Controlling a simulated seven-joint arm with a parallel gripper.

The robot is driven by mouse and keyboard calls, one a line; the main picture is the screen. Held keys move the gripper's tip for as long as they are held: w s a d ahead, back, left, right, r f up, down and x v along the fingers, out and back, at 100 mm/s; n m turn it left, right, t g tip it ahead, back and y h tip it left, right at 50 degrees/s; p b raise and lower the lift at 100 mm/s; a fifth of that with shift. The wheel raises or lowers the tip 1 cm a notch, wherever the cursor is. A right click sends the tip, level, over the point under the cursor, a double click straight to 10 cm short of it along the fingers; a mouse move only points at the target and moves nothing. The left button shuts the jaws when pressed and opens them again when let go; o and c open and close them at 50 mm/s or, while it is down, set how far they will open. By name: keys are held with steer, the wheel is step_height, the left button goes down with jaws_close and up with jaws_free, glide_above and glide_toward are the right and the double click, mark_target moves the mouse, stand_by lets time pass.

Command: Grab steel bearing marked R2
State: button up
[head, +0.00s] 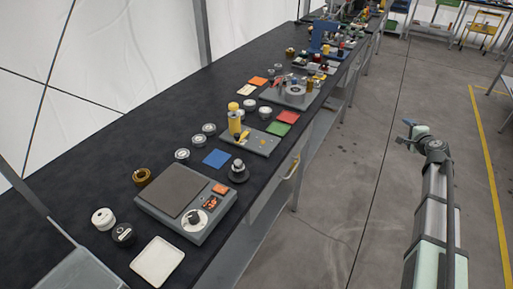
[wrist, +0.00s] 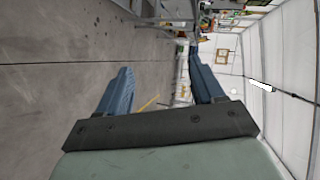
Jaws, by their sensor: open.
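Several small round steel-and-white pieces stand on the long dark bench, among them one beside the blue square (head: 182,155), one behind it (head: 197,140) and one farther along (head: 209,129). Two more sit near the yellow-topped post, a left one (head: 249,104) and a right one (head: 265,112). Their markings are too small to read, so I cannot tell which is R2. My gripper (head: 411,130) is open and empty, out over the floor to the right of the bench and well apart from it. Its two blue fingers (wrist: 160,62) stand apart in the wrist view, with no bearing between them.
A grey scale (head: 172,190) stands at the near end, with a white tray (head: 158,261) in front. A blue square (head: 216,158), a grey plate with a yellow post (head: 236,122) and a dark knobbed piece (head: 238,172) stand nearby. The floor around my arm is clear.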

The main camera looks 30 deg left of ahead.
steer(key=w+a+r+t+y, duration=0.1)
steer(key=w+a+r, duration=0.2)
steer(key=r, duration=0.9)
steer(key=w+a+r+t+y, duration=0.15)
steer(key=a+r, duration=0.25)
steer(key=r, duration=0.7)
steer(key=s+a+r+n+g+y, duration=0.2)
steer(key=a+r+n, duration=0.25)
steer(key=a, duration=0.55)
steer(key=s+a+r+n+g+y, duration=0.25)
steer(key=a+r, duration=0.25)
steer(key=a, duration=0.5)
steer(key=s+a+f+n+g, duration=0.25)
steer(key=s+a+n, duration=0.45)
steer(key=a, duration=0.7)
steer(key=n+g+h, duration=0.9)
steer(key=n+h, duration=0.3)
steer(key=n, duration=0.5)
glide_toward(182, 153)
steer(key=f, duration=0.2)
steer(key=shift+s+f+t, duration=0.25)
steer(key=shift+s+f, duration=0.1)
steer(key=shift+a+f, duration=0.2)
steer(key=shift+f, duration=0.8)
steer(key=shift+a+f, duration=0.15)
steer(key=shift+f, duration=0.8)
steer(key=shift+a+f, duration=0.2)
steer(key=shift+f, duration=0.8)
